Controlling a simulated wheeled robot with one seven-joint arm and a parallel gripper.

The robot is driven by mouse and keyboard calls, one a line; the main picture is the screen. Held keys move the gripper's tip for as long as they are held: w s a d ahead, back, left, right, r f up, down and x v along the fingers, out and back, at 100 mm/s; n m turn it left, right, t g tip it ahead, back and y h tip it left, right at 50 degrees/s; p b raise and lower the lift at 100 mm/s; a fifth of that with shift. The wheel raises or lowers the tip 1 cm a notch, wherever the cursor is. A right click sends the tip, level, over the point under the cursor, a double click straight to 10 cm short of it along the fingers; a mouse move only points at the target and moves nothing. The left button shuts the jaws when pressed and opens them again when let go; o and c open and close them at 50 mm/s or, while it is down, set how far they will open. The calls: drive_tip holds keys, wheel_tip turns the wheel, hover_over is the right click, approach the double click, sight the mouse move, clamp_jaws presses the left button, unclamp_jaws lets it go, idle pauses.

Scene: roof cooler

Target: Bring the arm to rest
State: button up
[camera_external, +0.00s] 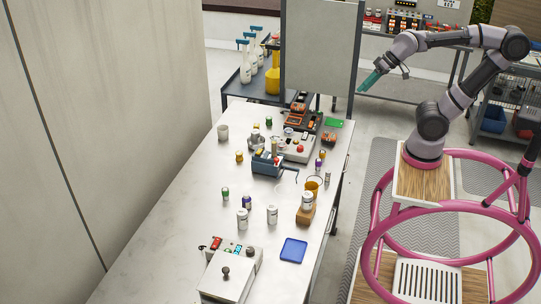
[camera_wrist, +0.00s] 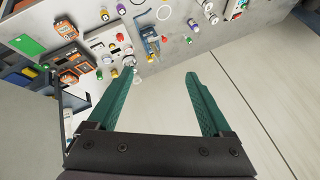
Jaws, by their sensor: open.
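My gripper (camera_external: 372,80) is raised in the air at the upper right of the external view, beyond the table's right edge. Its green fingers point left and down. In the wrist view my gripper (camera_wrist: 150,92) shows two green fingers spread wide, with nothing between them but the background. My arm is bent, reaching up from its base and over to the left. The gripper touches nothing that I can see.
A long metal table (camera_external: 170,235) holds cans, a blue caddy (camera_external: 267,165), a blue tray (camera_external: 293,251) and a grey box (camera_external: 230,276). A grey panel (camera_external: 320,45) stands left of my gripper. A cart with bottles (camera_external: 272,75) is behind. Floor (camera_external: 385,190) shows between table and base.

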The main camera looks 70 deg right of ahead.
drive_tip(key=s, duration=0.1)
drive_tip(key=s+d, duration=0.2)
drive_tip(key=shift+s+r+h, duration=0.15)
drive_tip(key=shift+r+h, duration=0.2)
drive_tip(key=shift+h, duration=0.05)
